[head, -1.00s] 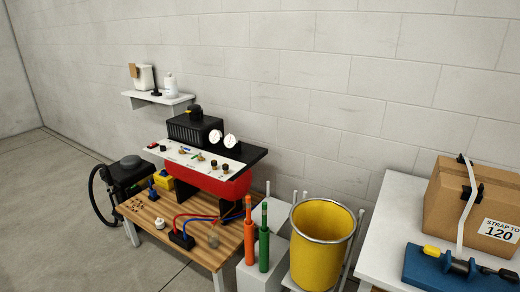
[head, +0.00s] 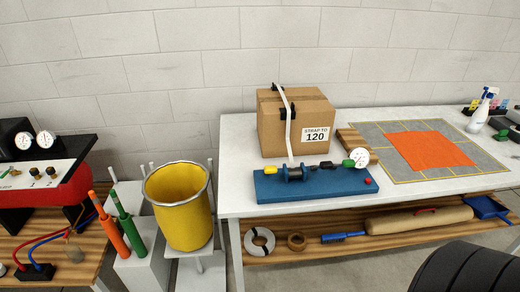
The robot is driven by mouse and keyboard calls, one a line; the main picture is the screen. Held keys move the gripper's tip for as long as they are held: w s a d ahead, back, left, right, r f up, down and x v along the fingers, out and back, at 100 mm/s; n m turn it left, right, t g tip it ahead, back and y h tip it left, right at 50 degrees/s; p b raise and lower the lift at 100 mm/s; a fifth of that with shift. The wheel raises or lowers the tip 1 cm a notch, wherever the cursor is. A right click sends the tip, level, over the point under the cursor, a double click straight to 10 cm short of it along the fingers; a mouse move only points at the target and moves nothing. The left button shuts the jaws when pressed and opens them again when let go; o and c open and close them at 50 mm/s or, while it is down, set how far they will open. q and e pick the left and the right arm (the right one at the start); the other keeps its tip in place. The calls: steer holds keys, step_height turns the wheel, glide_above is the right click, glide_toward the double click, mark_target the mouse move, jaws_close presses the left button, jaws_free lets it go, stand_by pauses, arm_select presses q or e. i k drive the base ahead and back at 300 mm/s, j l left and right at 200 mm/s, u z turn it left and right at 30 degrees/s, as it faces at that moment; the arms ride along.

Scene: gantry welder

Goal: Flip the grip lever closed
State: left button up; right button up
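A blue strapping tool (head: 315,184) lies on the white table in front of a cardboard box (head: 296,122). A white strap (head: 288,125) runs over the box and down to a dark spool on the tool. A lever with a yellow grip (head: 270,169) lies low at the tool's left. A lever with a green tip (head: 348,163) lies low to the right of the spool, beside a white dial gauge (head: 359,157). I cannot tell which of them is the grip lever, or whether it is closed. Neither gripper is in view.
The white table (head: 235,150) has a shelf below. An orange cloth (head: 430,150) lies on a grey mat at right. A yellow bucket (head: 183,212) stands left of the table. A black ribbed rounded thing (head: 468,270) fills the lower right corner.

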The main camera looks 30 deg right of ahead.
mark_target(271, 170)
steer(key=z, duration=1.05)
steer(key=k+j+z, duration=0.1)
steer(key=j, duration=0.1)
